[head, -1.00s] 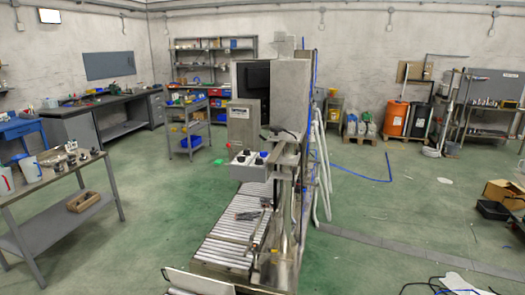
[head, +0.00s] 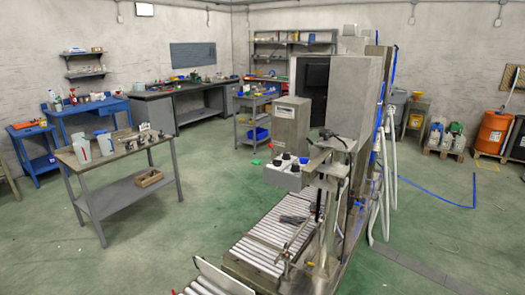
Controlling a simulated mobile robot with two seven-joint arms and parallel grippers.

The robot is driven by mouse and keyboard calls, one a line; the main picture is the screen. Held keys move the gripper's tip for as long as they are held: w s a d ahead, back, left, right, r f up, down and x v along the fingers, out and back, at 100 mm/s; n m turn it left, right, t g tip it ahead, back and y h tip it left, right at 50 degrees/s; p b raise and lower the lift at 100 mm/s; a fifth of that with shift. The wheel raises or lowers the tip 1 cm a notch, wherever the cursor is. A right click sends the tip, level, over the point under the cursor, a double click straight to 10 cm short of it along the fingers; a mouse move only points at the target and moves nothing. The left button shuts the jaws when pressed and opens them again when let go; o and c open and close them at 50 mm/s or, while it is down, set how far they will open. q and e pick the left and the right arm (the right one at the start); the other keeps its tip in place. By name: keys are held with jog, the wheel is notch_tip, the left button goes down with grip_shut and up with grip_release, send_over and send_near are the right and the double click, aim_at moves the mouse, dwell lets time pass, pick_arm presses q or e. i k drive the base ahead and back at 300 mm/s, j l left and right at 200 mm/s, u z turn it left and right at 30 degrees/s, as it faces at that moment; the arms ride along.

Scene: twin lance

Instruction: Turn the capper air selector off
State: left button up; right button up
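The capper machine (head: 357,105) stands right of centre, a tall grey metal cabinet beside a roller conveyor (head: 262,240). A small pale control box (head: 283,179) sits on its front side above the rollers, with several dark knobs (head: 286,156) on top. The knobs are small, so I cannot tell which one is the capper air selector or how it is set. Neither of my grippers shows in the head view.
A grey cart (head: 240,125) stands behind the machine. White hoses (head: 388,190) hang at its right side. Green floor (head: 190,235) is clear between table and conveyor.

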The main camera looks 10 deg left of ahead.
aim_at(304, 161)
jog(key=i+l+u, duration=0.2)
jog(key=u, duration=0.15)
jog(key=i+l+u, duration=0.15)
jog(key=l+u, duration=0.2)
jog(key=i+l+u, duration=0.1)
jog(key=l+u, duration=0.25)
jog(key=i+j, duration=0.05)
jog(key=j, duration=0.05)
